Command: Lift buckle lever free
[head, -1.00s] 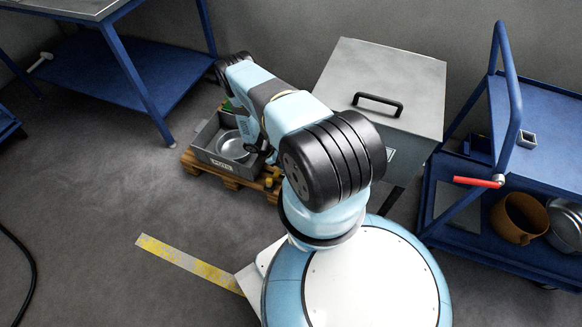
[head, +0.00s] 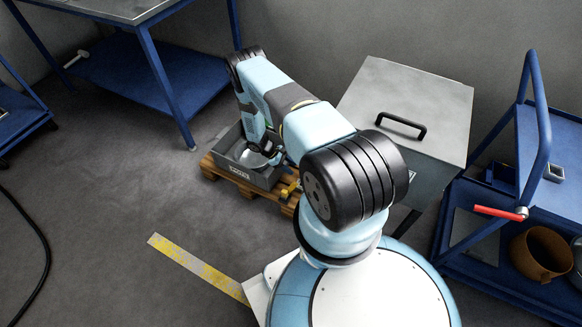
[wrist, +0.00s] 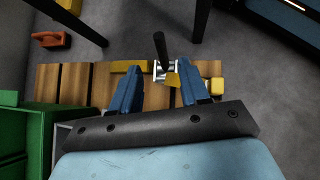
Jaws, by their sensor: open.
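The buckle lever shows in the wrist view as a black handle (wrist: 159,44) on a bright metal buckle (wrist: 165,71). It stands at a yellow strap (wrist: 130,67) across a wooden pallet (wrist: 76,85). My gripper (wrist: 159,70) has its two blue fingers spread wide, one on each side of the buckle in the picture. Nothing is held between them, and I cannot tell how far the tips are from the lever. In the head view my arm reaches over the pallet (head: 226,180), and the lever cannot be made out there.
A grey crate (head: 238,169) with a metal pot (head: 252,158) sits on the pallet. A green box (wrist: 22,130) is close on the left in the wrist view. A grey lidded cabinet (head: 440,100) stands right of my arm. An orange object (wrist: 50,39) lies on the floor.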

